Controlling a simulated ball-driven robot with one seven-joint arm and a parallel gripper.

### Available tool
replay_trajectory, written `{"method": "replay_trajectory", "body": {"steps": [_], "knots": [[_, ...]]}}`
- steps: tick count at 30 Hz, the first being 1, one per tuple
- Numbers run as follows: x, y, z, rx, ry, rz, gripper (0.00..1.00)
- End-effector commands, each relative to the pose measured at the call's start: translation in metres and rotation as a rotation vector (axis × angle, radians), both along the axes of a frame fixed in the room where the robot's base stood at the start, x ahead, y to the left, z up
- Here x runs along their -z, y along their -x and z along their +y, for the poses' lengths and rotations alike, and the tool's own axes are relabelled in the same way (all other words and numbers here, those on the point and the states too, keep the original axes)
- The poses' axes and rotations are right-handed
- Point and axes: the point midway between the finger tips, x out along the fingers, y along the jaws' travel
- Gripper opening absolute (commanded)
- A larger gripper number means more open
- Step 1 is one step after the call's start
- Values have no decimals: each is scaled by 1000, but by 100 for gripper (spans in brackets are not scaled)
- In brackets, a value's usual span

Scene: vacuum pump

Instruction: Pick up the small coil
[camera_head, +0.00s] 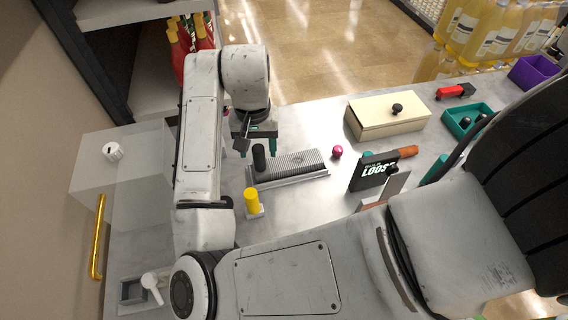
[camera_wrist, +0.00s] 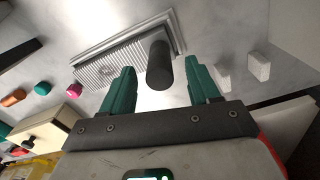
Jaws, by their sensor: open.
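No thing is plainly a coil. The likeliest is a short dark cylinder (camera_head: 258,158), which stands upright at the left end of a grey ridged block (camera_head: 297,161). In the wrist view, the dark cylinder (camera_wrist: 160,66) shows beyond my fingers and between their lines, with the ridged block (camera_wrist: 112,62) behind it to the left. My gripper (camera_head: 258,150) has green fingers and hangs by the dark cylinder. In the wrist view, my gripper (camera_wrist: 163,74) is open with nothing held. I cannot tell whether a finger touches the cylinder.
A yellow cylinder (camera_head: 251,199) on a white base stands in front of the block. A clear box (camera_head: 121,180) stands left.

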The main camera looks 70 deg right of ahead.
Motion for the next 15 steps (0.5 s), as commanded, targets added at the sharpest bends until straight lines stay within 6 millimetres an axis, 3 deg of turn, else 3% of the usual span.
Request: {"method": "replay_trajectory", "body": {"steps": [6,13,15], "knots": [[21,0,0,-1,-1,0,61],[22,0,0,0,0,-1,61],[22,0,0,0,0,-1,55]]}}
